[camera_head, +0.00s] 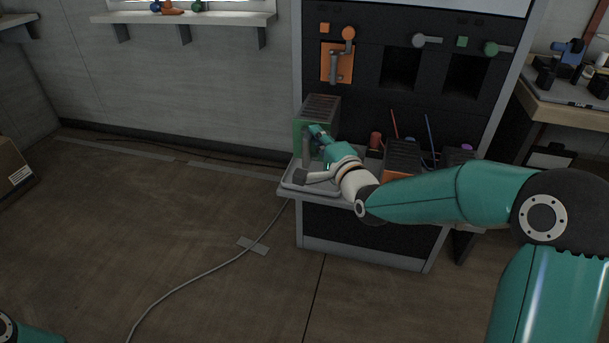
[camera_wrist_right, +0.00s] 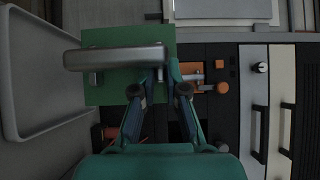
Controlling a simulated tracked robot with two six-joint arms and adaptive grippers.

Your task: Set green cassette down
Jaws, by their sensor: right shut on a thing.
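The green cassette (camera_head: 301,127) has a green front face and a dark ribbed top. It is upright above the grey tray (camera_head: 296,187) on the console's ledge; I cannot tell whether it touches the tray. My right gripper (camera_head: 309,142) is shut on the cassette's handle. My left gripper is out of view.
An orange cassette (camera_head: 397,177) with a dark top stands on the ledge to the right, partly behind my arm. The dark console has two open bays (camera_head: 398,68) and an orange-handled latch (camera_head: 338,63). A cable (camera_head: 200,277) lies on the floor.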

